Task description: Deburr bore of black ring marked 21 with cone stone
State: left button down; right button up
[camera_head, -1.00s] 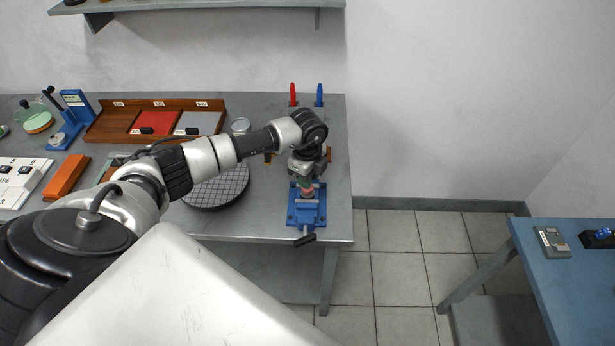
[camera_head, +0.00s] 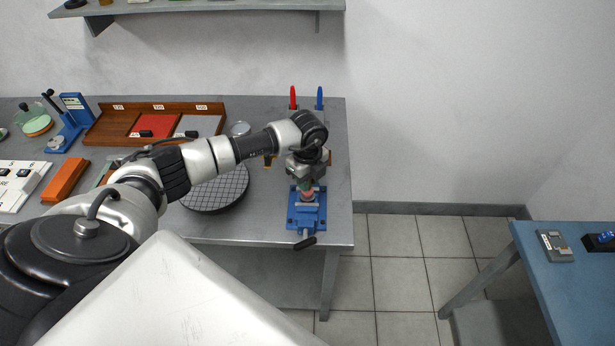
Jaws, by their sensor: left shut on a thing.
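My left gripper (camera_head: 306,183) is above the blue vise (camera_head: 306,214) at the right end of the grey bench. It is shut on a small tool with a green part and a pinkish tip, which looks like the cone stone (camera_head: 307,193). The tip is at the vise jaws; I cannot tell whether it touches anything there. The black ring marked 21 cannot be made out; the gripper and tool cover the jaw area. My right gripper is not in view.
A round black gridded plate (camera_head: 216,190) lies left of the vise. A wooden tray (camera_head: 155,124) with red and grey sections stands behind. Red (camera_head: 293,96) and blue (camera_head: 319,97) handles stand at the back. A blue table (camera_head: 575,280) is at right.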

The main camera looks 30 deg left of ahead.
pick_arm(q)
jog(key=shift+n, duration=0.6)
jog(key=shift+r+p, duration=2.9)
jog(key=shift+r, duration=0.65)
